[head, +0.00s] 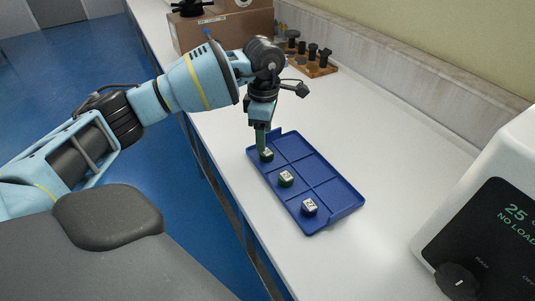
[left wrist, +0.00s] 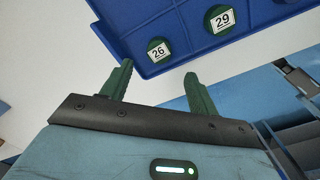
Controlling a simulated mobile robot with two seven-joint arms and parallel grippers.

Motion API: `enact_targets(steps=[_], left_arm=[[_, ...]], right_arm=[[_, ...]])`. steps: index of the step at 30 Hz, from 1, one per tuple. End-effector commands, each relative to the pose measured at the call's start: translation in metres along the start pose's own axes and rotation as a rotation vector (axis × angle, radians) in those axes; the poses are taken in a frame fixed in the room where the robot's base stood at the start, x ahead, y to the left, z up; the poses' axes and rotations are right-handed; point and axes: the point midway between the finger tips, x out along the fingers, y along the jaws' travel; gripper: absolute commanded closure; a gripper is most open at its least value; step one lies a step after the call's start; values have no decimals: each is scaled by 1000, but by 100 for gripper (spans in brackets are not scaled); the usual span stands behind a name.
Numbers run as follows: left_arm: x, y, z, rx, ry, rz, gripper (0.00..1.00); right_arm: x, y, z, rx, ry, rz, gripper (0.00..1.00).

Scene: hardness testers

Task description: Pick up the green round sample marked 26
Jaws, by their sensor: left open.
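The green round sample marked 26 (left wrist: 158,50) sits in an end compartment of the blue tray (left wrist: 125,25), its white label facing up. In the head view this sample (head: 267,155) is at the tray's far left, partly hidden by my left gripper (head: 262,143). My left gripper (left wrist: 159,70) is open and empty, pointing down. In the left wrist view its two green fingertips lie to either side of the sample's position, short of it. I cannot tell the exact height gap. My right gripper is not in view.
A green sample marked 29 (left wrist: 220,19) sits in the neighbouring compartment, and another sample (head: 309,207) in the near one. The tray's other row is empty. A tester (head: 490,220) stands at right; a wooden rack (head: 315,66) and cardboard box (head: 225,30) stand behind.

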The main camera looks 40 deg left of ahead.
Motion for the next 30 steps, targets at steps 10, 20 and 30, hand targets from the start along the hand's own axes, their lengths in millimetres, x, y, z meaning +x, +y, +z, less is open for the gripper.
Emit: enact_targets(steps=[10, 20, 30], left_arm=[[23, 1, 4, 1, -1, -3, 40], [57, 2, 6, 0, -2, 0, 40], [57, 2, 6, 0, -2, 0, 56]], right_arm=[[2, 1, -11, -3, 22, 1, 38], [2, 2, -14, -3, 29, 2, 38], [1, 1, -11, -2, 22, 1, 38]])
